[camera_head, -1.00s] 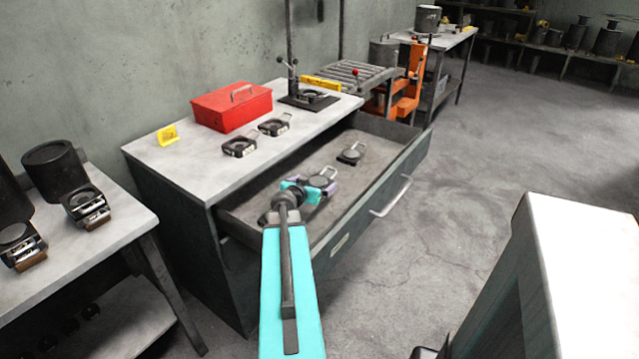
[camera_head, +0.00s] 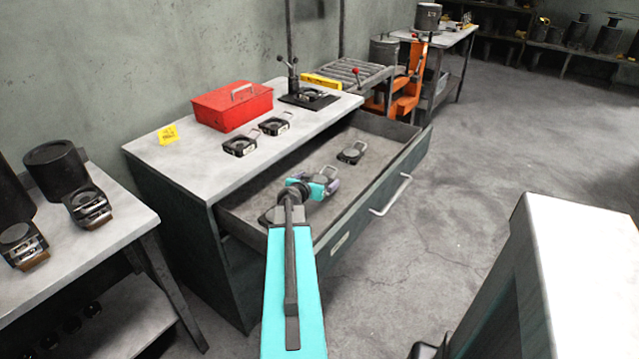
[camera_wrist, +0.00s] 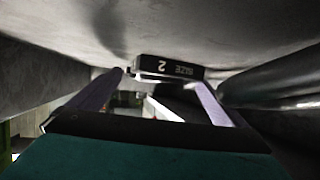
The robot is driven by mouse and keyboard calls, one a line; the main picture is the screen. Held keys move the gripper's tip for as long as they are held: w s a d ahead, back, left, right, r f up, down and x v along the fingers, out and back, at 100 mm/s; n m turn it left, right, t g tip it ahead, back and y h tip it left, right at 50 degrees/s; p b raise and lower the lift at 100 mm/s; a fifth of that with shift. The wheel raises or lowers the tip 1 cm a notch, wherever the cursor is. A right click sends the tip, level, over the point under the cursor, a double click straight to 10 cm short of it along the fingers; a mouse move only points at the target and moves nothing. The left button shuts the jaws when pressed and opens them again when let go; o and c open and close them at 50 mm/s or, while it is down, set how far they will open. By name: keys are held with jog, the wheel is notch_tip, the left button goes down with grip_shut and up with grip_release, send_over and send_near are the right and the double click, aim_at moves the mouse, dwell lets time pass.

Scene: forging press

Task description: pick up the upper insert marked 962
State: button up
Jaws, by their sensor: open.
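A dark insert block (camera_wrist: 168,68) lies ahead, across the gap at the fingertips. Its white label is upside down; a 2 is legible, but I cannot make out 962. A second insert (camera_head: 352,152) lies further back in the drawer. A grey piece (camera_head: 267,216) shows left of my arm, partly hidden by it.
The drawer's front wall (camera_head: 385,185) and side walls bound the space around my gripper. Another table (camera_head: 85,250) with dark parts stands left.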

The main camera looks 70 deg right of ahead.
jog(key=c, duration=2.2)
jog(key=shift+r, duration=0.1)
jog(key=shift+r, duration=0.65)
grip_shut()
jog(key=shift+c, duration=1.3)
grip_release()
notch_tip(320, 180, up, 9)
jog(key=shift+f, duration=0.15)
